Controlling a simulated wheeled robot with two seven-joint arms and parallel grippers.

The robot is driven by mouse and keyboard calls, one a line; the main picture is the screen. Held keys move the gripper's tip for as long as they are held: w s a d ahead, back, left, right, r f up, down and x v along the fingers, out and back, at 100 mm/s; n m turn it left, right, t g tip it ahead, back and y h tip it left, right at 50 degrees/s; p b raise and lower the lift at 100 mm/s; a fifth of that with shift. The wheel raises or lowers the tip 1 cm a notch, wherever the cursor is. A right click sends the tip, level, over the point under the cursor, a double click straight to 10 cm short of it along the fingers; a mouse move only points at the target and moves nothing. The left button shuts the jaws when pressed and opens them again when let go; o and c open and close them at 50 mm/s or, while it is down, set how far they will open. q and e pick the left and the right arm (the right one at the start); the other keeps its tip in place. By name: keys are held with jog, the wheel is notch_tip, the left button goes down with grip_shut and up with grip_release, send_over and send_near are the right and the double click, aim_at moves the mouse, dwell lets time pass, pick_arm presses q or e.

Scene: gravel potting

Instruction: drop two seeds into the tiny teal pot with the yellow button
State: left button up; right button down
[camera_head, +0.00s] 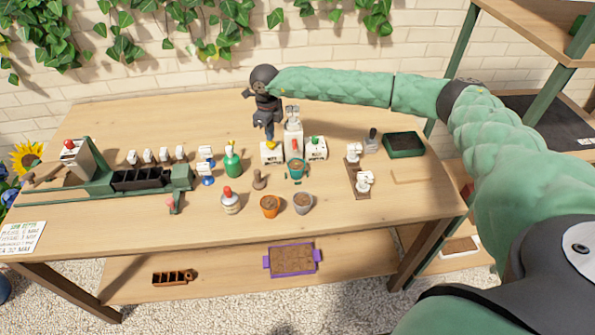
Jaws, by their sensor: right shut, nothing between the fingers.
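The tiny teal pot (296,172) stands upright in front of the white dispenser, with brown fill showing inside. The dispenser has a left box (271,153), a right box (317,150) and a taller middle part (293,122). A red button (295,146) and a green button (314,140) show on it. The yellow button (270,136) is on the left box, right under my right gripper (269,124). The right gripper is shut and empty, pointing down at that button; I cannot tell whether it touches. Seeds are too small to make out. My left gripper is out of view.
An orange pot (270,206) and a grey pot (303,203) stand in front of the teal pot. A green bottle (232,160) and a red-topped bottle (230,202) are left. A dark green tray (403,145) is right. The table's front strip is clear.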

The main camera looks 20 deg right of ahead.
jog(key=shift+f+b, duration=1.1)
jog(key=shift+f, duration=0.25)
jog(key=shift+r, duration=0.1)
jog(key=shift+r+p, duration=0.3)
jog(key=shift+r, duration=0.95)
jog(key=shift+r+p, duration=0.45)
jog(key=shift+r, duration=2.05)
